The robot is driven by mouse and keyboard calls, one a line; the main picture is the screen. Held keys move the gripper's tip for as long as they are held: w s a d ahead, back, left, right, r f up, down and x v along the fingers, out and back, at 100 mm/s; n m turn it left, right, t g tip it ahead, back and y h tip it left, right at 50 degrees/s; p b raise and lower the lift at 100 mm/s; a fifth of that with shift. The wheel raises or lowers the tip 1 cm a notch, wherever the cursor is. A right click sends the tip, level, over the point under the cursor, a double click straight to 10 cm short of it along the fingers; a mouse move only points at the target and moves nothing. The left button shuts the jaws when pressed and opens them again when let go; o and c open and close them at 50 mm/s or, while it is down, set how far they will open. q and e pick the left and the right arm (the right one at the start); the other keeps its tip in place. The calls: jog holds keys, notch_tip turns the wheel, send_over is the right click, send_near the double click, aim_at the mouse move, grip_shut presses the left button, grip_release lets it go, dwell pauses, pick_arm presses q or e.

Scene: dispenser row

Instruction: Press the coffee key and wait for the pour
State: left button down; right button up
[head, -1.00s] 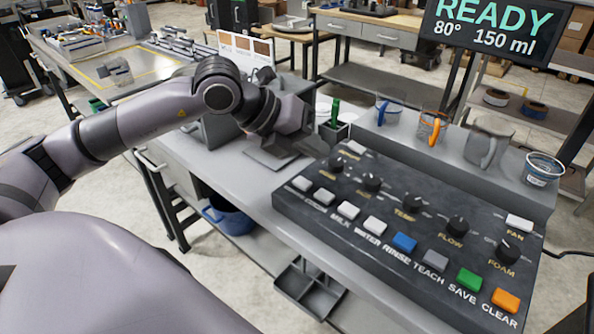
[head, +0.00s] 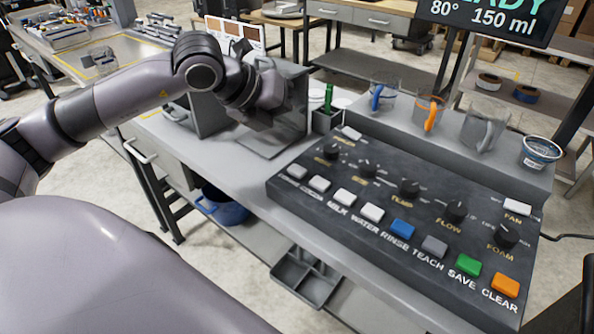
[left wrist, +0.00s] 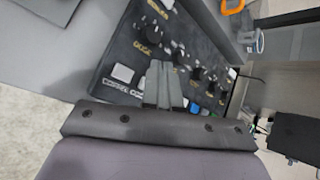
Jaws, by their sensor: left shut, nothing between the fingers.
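The coffee key (head: 297,171) is the white key at the left end of the front row on the dark control panel (head: 330,215). Its small label is blurred. In the left wrist view the white key (left wrist: 123,73) that looks to be it lies just left of the fingertips. My left gripper (head: 268,122) is shut and empty, above and behind the panel's left end, apart from the keys. Its closed fingers also show in the left wrist view (left wrist: 163,82). The display (head: 490,20), cut off at the top, reads 80° and 150 ml. My right gripper is not in view.
Several dark knobs (head: 410,188) stand up behind the key row. Mugs, one with an orange handle (head: 430,115), stand on a raised shelf behind the panel. A grey box-like unit (head: 290,95) stands behind my left gripper. A blue bucket (head: 225,207) sits below the counter.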

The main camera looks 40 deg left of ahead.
pick_arm(q)
jog(key=b, duration=0.4)
send_over(292, 171)
notch_tip(292, 171, down, 6)
jog(key=shift+w+f, duration=0.1)
jog(key=shift+f, duration=0.05)
jog(key=shift+f+b, duration=0.5)
jog(key=shift+b, duration=0.2)
dwell(1.1)
jog(key=shift+f+b, duration=0.4)
jog(key=shift+b, duration=0.25)
jog(key=shift+f+b, duration=0.55)
jog(key=shift+b, duration=0.15)
dwell(0.5)
jog(key=shift+r, duration=0.1)
jog(key=shift+r+p, duration=0.5)
jog(key=shift+r, duration=0.3)
